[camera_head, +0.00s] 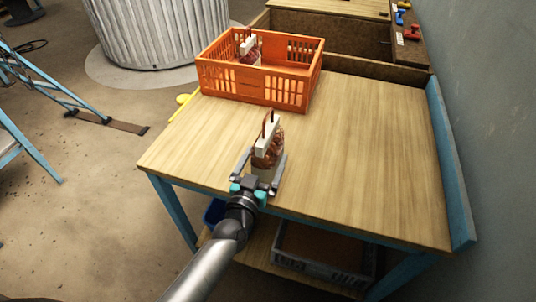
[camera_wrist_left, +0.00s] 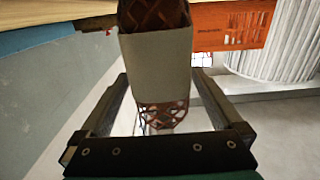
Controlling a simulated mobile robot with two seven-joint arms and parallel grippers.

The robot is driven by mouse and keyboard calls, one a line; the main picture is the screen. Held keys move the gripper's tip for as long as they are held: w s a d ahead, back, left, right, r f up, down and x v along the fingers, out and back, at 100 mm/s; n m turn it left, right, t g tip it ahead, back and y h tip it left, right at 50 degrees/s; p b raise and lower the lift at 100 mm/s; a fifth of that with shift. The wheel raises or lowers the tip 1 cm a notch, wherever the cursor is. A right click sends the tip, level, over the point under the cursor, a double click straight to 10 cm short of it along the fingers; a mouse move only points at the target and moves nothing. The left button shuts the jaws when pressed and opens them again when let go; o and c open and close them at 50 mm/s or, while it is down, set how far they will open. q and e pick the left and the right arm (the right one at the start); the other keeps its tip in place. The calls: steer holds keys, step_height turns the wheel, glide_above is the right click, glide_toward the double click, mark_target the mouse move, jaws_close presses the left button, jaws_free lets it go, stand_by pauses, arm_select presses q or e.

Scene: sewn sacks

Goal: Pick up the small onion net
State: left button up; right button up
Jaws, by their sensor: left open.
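The small onion net (camera_head: 268,150) stands upright near the front edge of the wooden table, reddish-brown mesh with a pale band and a white top tag. My left gripper (camera_head: 261,170) is open, with one finger on each side of the net. In the left wrist view the pale band of the net (camera_wrist_left: 157,65) lies between the open fingers of the left gripper (camera_wrist_left: 161,82), with a visible gap on both sides. Its far end is cut off by that picture's edge. My right gripper is not in view.
An orange crate (camera_head: 238,83) stands at the table's back left with a similar net (camera_head: 249,48) inside. The wooden table (camera_head: 370,150) is clear to the right, up to a blue board (camera_head: 450,160) along the wall. A grey crate (camera_head: 325,257) sits on the shelf below.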

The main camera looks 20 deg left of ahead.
arm_select(q)
steer(key=shift+w+f+b, duration=0.1)
steer(key=shift+w+b, duration=0.2)
steer(key=shift+w, duration=1.25)
jaws_close()
